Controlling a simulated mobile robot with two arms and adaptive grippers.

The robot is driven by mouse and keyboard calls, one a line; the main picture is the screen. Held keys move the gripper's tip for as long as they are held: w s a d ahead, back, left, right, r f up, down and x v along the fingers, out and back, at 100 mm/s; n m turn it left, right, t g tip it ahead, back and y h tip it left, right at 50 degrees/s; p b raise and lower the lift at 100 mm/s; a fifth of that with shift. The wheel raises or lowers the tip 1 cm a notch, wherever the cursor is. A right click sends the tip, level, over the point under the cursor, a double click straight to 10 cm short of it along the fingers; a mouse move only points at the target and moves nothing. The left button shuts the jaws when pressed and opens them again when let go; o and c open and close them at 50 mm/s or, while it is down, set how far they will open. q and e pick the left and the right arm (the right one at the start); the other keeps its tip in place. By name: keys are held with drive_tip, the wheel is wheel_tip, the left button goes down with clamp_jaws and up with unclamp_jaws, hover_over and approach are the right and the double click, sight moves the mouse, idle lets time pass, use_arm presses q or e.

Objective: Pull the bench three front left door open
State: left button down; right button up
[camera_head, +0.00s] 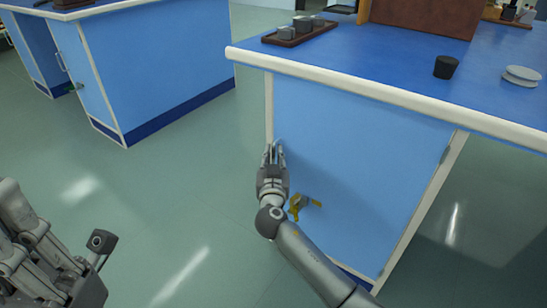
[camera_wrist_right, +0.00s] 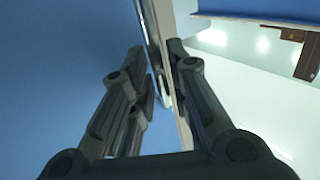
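The light blue door (camera_head: 345,165) fills the front of the near bench and looks closed in its white frame. Its metal handle (camera_head: 279,150) is by the left edge, mostly hidden by my right gripper (camera_head: 272,155). In the right wrist view the handle (camera_wrist_right: 153,50) runs upright between the two fingers of my right gripper (camera_wrist_right: 157,75). A gap shows between the left finger and the handle, so the fingers look open around it. Grey parts of my left arm are at the lower left; its fingertips cannot be made out clearly.
The bench top (camera_head: 400,55) overhangs the door. It carries a dark tray (camera_head: 300,33), a black cup (camera_head: 446,67) and white discs (camera_head: 522,76). A small yellow-brown thing (camera_head: 305,203) shows beside my right wrist. Another blue bench (camera_head: 160,60) stands at the left, with clear green floor (camera_head: 190,160) between.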

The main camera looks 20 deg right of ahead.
drive_tip(key=shift+w+d, duration=0.1)
drive_tip(key=shift+w, duration=0.25)
drive_tip(key=shift+c, duration=0.3)
clamp_jaws()
